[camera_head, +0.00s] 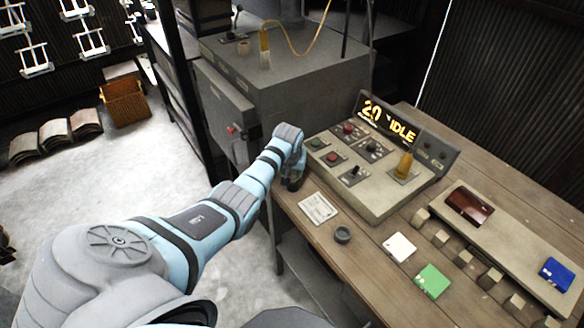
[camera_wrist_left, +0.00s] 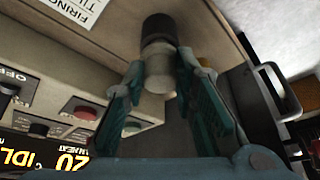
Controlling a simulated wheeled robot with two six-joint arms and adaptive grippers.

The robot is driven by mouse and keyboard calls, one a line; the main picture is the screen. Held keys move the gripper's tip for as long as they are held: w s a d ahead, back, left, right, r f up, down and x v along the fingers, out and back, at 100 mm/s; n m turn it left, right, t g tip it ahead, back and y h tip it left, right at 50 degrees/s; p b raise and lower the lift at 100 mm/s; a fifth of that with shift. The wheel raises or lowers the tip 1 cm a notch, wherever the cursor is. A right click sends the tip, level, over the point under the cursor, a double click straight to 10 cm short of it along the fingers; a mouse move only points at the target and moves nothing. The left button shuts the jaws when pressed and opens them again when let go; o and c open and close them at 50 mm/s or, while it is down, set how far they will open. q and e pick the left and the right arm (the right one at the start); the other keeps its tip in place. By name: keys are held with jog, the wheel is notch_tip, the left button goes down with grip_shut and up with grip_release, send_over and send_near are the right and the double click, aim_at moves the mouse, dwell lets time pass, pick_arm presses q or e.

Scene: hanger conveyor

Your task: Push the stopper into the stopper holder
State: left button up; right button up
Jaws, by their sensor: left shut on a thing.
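My left gripper (camera_wrist_left: 160,68) is shut on a short cylinder, which looks like the stopper (camera_wrist_left: 157,73). It has a pale grey body between the fingers and a dark end (camera_wrist_left: 158,28) sticking out beyond them. In the head view my left gripper (camera_head: 293,178) is beside the left edge of the control console, near the grey cabinet. The stopper is hidden or too small to make out there. A small dark round ring (camera_head: 342,234) sits on the table; I cannot tell whether it is the stopper holder. My right gripper is not in view.
The control console (camera_head: 370,190) has buttons, levers and a lit display. A printed sheet (camera_head: 318,208) lies in front. A white card (camera_head: 400,247), a green card (camera_head: 432,281) and several small blocks are farther right. The grey cabinet (camera_head: 270,85) stands behind the gripper.

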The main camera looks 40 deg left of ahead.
pick_arm(q)
jog(key=shift+f+b, duration=0.4)
jog(key=shift+f, duration=0.2)
jog(key=o, duration=0.8)
jog(key=o, duration=0.6)
jog(key=shift+r, duration=0.1)
jog(key=v, duration=1.2)
